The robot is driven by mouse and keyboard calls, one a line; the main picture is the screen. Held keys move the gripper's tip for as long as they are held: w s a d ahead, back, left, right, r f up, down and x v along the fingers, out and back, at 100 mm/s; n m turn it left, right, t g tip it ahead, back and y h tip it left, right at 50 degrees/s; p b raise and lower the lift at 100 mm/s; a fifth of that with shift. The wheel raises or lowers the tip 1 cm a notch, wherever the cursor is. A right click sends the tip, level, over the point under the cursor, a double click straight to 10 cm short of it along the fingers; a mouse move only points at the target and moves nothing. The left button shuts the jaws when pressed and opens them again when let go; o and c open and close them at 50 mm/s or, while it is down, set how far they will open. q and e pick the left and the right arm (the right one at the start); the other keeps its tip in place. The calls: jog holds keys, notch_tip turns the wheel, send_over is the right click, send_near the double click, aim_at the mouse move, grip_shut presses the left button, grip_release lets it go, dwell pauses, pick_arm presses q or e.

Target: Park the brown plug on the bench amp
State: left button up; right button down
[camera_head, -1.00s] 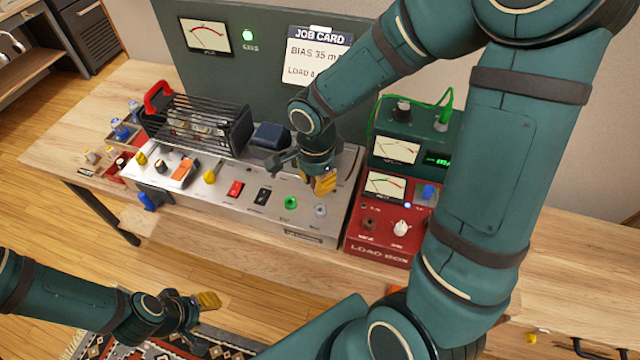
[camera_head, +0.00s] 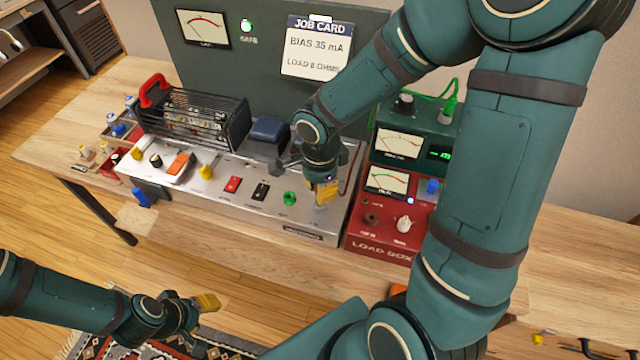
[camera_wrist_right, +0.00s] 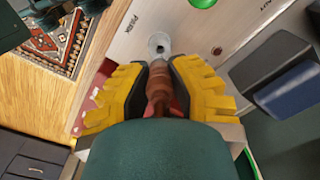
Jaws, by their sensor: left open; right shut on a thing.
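The brown plug (camera_wrist_right: 158,84) is held between the yellow finger pads of my right gripper (camera_wrist_right: 158,92), which also shows over the right end of the bench amp's top in the head view (camera_head: 327,192). The plug itself is hidden in the head view. In the wrist view its tip points at a grey round socket (camera_wrist_right: 159,44) beside a short printed label; I cannot tell whether they touch. The silver bench amp (camera_head: 215,203) lies along the bench. My left gripper (camera_head: 198,314) is open and empty, low at the left in front of the bench.
A caged tube section (camera_head: 195,115) rises at the back. My right arm crosses the right side.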

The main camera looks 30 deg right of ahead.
jog(key=shift+f+b, duration=0.15)
jog(key=shift+b, duration=0.55)
dwell(1.1)
jog(key=shift+f+b, duration=0.85)
jog(key=shift+b, duration=0.2)
dwell(1.0)
jog(key=shift+f, duration=0.85)
dwell(0.4)
jog(key=c, duration=0.9)
grip_release()
jog(key=shift+o, duration=0.2)
notch_tip(320, 180, up, 12)
jog(key=shift+r, duration=0.1)
